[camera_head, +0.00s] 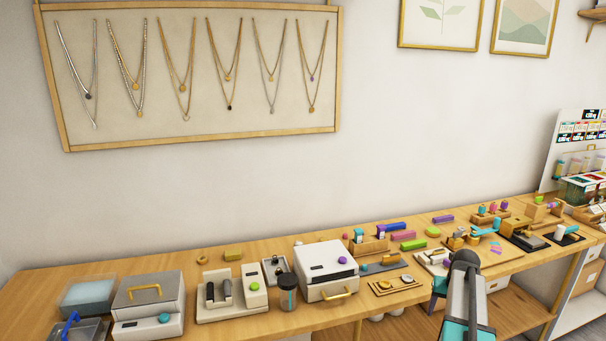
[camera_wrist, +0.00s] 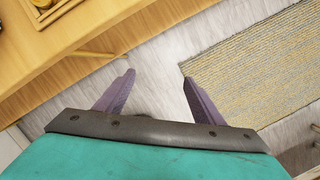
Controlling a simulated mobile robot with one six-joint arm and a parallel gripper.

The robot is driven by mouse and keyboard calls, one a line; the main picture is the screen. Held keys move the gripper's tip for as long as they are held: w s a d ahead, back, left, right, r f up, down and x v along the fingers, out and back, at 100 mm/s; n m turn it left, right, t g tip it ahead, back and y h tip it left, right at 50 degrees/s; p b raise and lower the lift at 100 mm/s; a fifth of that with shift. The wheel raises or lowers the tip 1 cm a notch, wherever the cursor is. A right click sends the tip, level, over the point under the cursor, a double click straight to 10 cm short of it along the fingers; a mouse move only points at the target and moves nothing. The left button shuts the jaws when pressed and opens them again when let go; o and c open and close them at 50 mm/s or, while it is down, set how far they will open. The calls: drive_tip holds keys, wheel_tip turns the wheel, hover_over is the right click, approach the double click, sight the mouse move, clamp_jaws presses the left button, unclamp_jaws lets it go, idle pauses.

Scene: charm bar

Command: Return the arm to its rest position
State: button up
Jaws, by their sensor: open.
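My gripper (camera_wrist: 157,92) shows in the wrist view with its two purple-grey fingers spread apart and nothing between them. It hangs over the floor in front of the bench, and the fingers touch nothing that I can see. In the head view my arm (camera_head: 466,290) rises at the lower right in front of the bench. The gripper's fingertips cannot be made out clearly there.
The wooden bench (camera_head: 230,328) carries boxes, small machines, trays and several coloured blocks. Its edge (camera_wrist: 75,58) is at the upper left of the wrist view. A woven rug (camera_wrist: 255,70) lies on the floor (camera_wrist: 150,65). A necklace board (camera_head: 150,135) hangs on the wall.

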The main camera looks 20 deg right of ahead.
drive_tip(key=s+a+f+n+g+y+b, duration=0.15)
drive_tip(key=a+f+n, duration=0.35)
drive_tip(key=a+f, duration=1.05)
drive_tip(key=s+a+f+n+g+y+b, duration=0.15)
drive_tip(key=a+f+n, duration=0.25)
drive_tip(key=a+f, duration=1.15)
drive_tip(key=s+a+f+n+g+b, duration=0.1)
drive_tip(key=s+a+f+n, duration=0.2)
drive_tip(key=s+a+n, duration=0.25)
drive_tip(key=s+a+f+n+g+h+b, duration=0.1)
drive_tip(key=s+a+f+n+g, duration=0.15)
drive_tip(key=s+a+n, duration=0.35)
drive_tip(key=s+a+f+n+g+b, duration=0.1)
drive_tip(key=s+a+f+n, duration=0.25)
drive_tip(key=s+a, duration=0.35)
drive_tip(key=s+n, duration=0.7)
drive_tip(key=n, duration=1.2)
drive_tip(key=shift+s+a+f+n+h, duration=0.2)
drive_tip(key=shift+a+n+h, duration=0.1)
drive_tip(key=shift+g, duration=0.25)
